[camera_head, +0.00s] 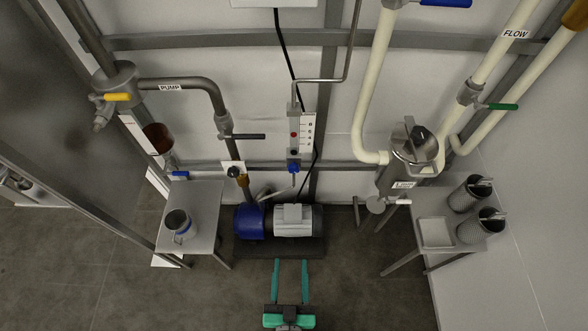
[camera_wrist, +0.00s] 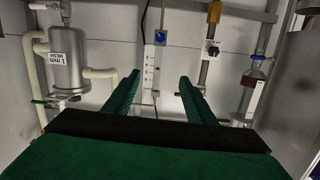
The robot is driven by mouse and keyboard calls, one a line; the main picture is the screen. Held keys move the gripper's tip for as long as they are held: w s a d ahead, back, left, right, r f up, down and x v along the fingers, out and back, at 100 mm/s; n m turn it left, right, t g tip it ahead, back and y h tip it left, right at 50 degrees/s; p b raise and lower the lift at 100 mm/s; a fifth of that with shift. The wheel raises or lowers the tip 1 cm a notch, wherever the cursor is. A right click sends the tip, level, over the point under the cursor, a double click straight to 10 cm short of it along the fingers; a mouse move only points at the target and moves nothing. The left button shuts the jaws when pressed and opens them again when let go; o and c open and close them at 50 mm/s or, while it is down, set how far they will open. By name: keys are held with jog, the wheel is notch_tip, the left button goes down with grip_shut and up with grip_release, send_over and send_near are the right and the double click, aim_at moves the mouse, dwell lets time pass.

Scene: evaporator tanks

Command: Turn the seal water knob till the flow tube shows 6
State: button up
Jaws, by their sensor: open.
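The flow tube (camera_head: 294,132) is upright on the back wall, with a white number scale beside it and a red mark inside. The exact reading is too small to tell. A blue knob (camera_head: 294,168) sits at its lower end, taken to be the seal water knob. In the wrist view the scene appears inverted, with the blue knob (camera_wrist: 160,38) above the tube (camera_wrist: 149,68). My gripper (camera_head: 290,262) is open and empty, with green fingers apart. It is well short of the knob and touches nothing. In the wrist view the gripper (camera_wrist: 159,77) frames the tube.
A blue and grey pump (camera_head: 297,220) stands on the floor below the tube. A black knob (camera_head: 234,171) and a dark lever valve (camera_head: 246,136) are to the left.

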jog(key=w+f+t, duration=0.1)
jog(key=w+f, duration=0.6)
jog(key=w, duration=0.6)
send_near(294, 171)
jog(key=shift+t, duration=0.4)
jog(key=w, duration=1)
jog(key=shift+w+f, duration=0.1)
jog(key=shift+f, duration=0.2)
jog(key=c, duration=1)
jog(key=shift+d+m, duration=0.2)
jog(key=shift+m, duration=2.5)
jog(key=shift+c, duration=0.2)
jog(key=o, duration=1)
jog(key=shift+o, duration=0.2)
